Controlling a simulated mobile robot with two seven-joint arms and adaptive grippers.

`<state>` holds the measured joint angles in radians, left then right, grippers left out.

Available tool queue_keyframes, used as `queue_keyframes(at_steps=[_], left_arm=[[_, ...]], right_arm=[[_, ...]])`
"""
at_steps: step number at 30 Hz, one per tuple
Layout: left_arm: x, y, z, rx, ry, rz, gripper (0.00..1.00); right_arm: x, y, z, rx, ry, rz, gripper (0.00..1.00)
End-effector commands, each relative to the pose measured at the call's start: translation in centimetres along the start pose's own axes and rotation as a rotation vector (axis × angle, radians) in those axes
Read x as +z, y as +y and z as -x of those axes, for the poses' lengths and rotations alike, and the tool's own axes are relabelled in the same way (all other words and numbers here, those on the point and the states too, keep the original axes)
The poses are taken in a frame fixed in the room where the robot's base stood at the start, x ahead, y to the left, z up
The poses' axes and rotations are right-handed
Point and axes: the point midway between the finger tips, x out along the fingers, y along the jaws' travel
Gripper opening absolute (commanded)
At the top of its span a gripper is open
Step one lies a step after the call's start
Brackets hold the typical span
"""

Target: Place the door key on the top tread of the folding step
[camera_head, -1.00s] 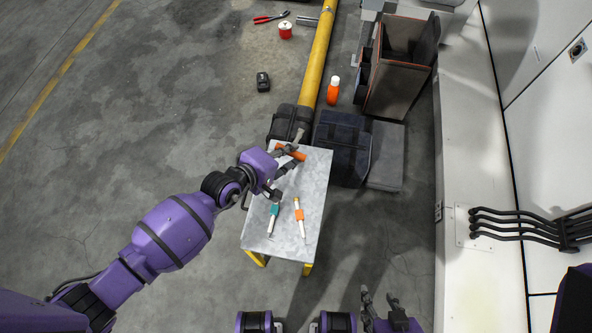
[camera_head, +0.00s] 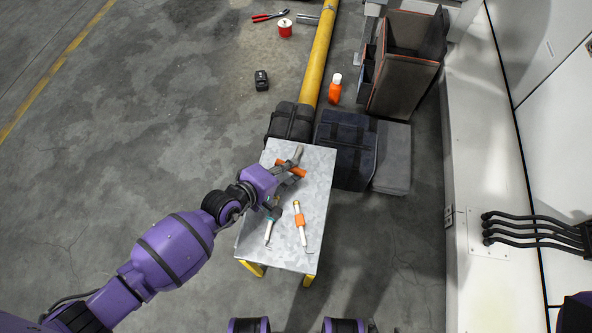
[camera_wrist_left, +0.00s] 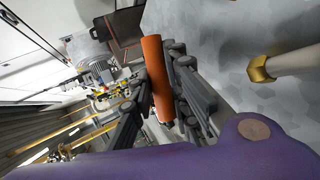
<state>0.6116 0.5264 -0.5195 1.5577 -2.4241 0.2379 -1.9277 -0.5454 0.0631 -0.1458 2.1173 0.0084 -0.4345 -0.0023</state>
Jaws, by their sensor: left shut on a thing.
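The folding step has a grey metal top tread (camera_head: 318,180) and yellow legs. My left gripper (camera_head: 292,165) is over the far part of the tread, its fingers shut on an orange bar (camera_head: 284,165), which I take for the door key. In the left wrist view the orange bar (camera_wrist_left: 157,75) lies between the dark fingers, with the grey tread (camera_wrist_left: 215,45) beside it. The fingers hide part of the bar, and I cannot tell whether it touches the tread. My right gripper is out of view.
Two white pen-like tools, one with a teal band (camera_head: 268,233) and one with an orange band (camera_head: 301,233), lie on the tread's near half. Dark bags (camera_head: 345,150) and a yellow pipe (camera_head: 320,60) are behind the step.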

Motion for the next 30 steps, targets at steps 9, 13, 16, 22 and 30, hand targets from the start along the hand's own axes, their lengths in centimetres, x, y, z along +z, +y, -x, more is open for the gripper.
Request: queue_keyframes(at_steps=[9,13,16,22,30], left_arm=[[0.0,0.1,0.0,0.001,0.0,0.0,0.29],[0.0,0.1,0.0,0.001,0.0,0.0,0.29],[0.0,0.1,0.1,0.001,0.0,0.0,0.29],[-0.1,0.3,1.9,0.001,0.002,-0.002,0.29],[-0.1,0.3,5.1,0.001,0.002,-0.002,0.29]], right_arm=[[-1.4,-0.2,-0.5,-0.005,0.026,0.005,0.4],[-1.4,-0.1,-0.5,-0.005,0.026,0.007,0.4],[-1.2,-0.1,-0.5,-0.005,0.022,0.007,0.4],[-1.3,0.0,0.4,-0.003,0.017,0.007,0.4],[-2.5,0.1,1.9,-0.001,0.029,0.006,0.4]])
